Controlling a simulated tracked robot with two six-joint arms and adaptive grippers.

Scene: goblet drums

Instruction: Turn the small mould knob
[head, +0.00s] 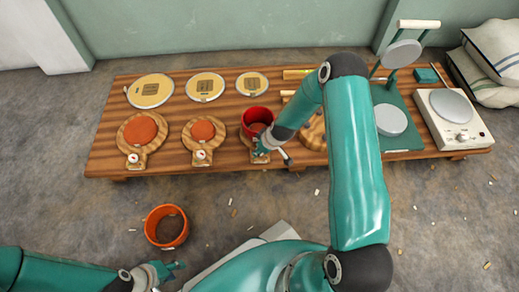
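The small mould (247,141) is a wooden board, third in the row on the low wooden table. A red round vessel (257,115) stands on it. The small mould's knob is hidden by my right gripper (262,151), which is at the board's front edge, just below the red vessel. I cannot tell whether its fingers touch the knob or are open or shut. My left gripper (174,270) is low at the bottom left, away from the table. Its fingers look apart and empty.
The larger moulds (132,147) and (199,150) hold orange rounds and show white knobs. Three round yellow drum heads lie behind. A green press (406,139) and white hotplate (459,118) stand right. An orange pot (166,227) sits on the floor.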

